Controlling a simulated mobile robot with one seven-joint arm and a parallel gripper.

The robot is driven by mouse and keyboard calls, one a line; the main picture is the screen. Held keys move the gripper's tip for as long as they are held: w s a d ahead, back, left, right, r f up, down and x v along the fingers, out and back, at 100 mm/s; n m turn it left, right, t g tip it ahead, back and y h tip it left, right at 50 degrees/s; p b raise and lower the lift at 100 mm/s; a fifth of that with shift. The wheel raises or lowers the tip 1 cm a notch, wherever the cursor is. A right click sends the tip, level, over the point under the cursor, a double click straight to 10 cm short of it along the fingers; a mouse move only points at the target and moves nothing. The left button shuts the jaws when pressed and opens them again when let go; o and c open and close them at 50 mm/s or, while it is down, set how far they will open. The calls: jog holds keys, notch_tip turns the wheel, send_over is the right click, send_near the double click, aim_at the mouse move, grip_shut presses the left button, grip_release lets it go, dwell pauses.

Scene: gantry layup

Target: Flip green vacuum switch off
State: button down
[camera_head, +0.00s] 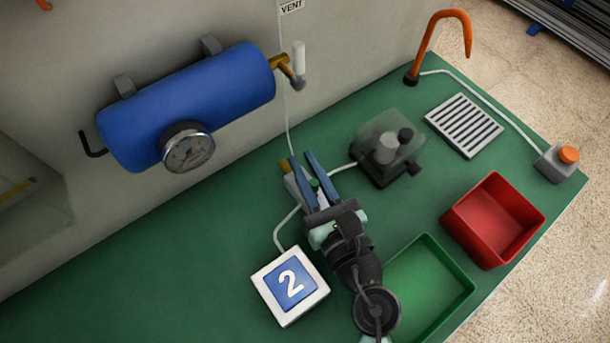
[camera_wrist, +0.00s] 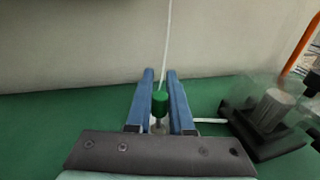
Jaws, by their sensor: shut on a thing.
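The green vacuum switch (camera_wrist: 160,103) shows in the wrist view as a green-capped lever on a pale metal stem, between the two blue fingers of my gripper (camera_wrist: 160,75). In the head view the green cap (camera_head: 314,183) shows small between the fingers, with a pale body beside it. My gripper (camera_head: 301,158) is shut on the switch, its fingers reaching past it toward the wall. The switch's base is mostly hidden by the fingers, and which way the lever is set cannot be told.
A blue tank (camera_head: 190,100) with a gauge (camera_head: 188,148) hangs on the wall. A clear-covered pump (camera_head: 385,150) stands close right of my gripper. A "2" sign (camera_head: 290,284), green tray (camera_head: 462,285), red bin (camera_head: 520,215), grille (camera_head: 464,125) and orange-button box (camera_head: 555,167) are on the bench.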

jog(key=shift+s+y+b, duration=0.1)
jog(key=shift+y+b, duration=0.2)
jog(key=shift+b, duration=0.3)
jog(key=c, duration=0.8)
grip_release()
jog(key=shift+t, duration=0.3)
jog(key=shift+s+d, duration=0.25)
jog(key=shift+s, duration=0.1)
jog(key=b+v, duration=0.3)
jog(key=v, duration=0.8)
jog(key=shift+s, duration=0.25)
jog(key=shift+s+d+r, duration=0.1)
jog(key=shift+s+r, duration=0.05)
jog(key=shift+s, duration=0.2)
